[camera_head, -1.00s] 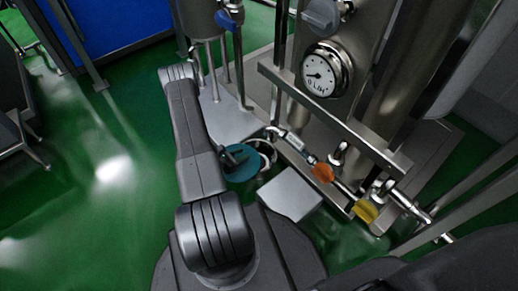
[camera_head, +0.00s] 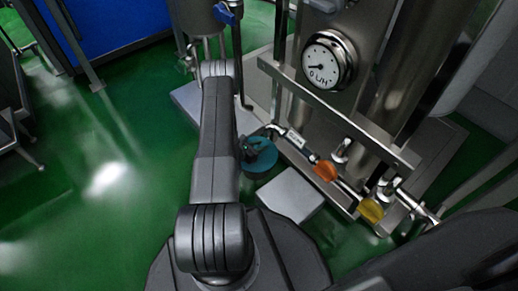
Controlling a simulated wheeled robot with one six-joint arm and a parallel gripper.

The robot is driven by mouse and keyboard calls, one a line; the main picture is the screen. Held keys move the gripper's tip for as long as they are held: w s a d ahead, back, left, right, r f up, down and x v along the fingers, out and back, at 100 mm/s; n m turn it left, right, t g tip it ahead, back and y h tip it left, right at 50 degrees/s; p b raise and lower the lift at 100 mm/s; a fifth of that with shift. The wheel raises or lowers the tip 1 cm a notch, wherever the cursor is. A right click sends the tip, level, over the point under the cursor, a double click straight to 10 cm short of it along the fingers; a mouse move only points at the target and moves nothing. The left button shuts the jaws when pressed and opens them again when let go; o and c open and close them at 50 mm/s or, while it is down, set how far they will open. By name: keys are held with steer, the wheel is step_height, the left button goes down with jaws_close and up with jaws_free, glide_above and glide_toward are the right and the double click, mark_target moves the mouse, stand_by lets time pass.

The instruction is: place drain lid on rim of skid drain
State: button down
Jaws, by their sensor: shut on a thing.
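The drain lid (camera_head: 262,162) is a teal round disc near the middle of the head view. My gripper (camera_head: 249,147) is dark and shut on the lid at its top, partly hidden by my arm. The skid drain is not clearly visible; the lid and my arm cover the place where its round metal rim showed earlier. I cannot tell whether the lid touches the rim or hangs above it.
A pale grey block (camera_head: 290,194) stands just in front of the lid. The steel skid with a gauge (camera_head: 328,61), an orange valve handle (camera_head: 326,171) and a yellow one (camera_head: 370,210) rises close on the right. Green floor (camera_head: 110,190) is open on the left.

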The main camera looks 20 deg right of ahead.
steer(key=shift+f, duration=0.15)
steer(key=c, duration=1.1)
jaws_free()
steer(key=shift+a+r, duration=0.1)
steer(key=shift+r, duration=0.2)
steer(key=p+v, duration=0.4)
steer(key=v, duration=0.7)
steer(key=shift+s+a, duration=0.15)
steer(key=shift+a, duration=0.25)
steer(key=shift+d, duration=0.1)
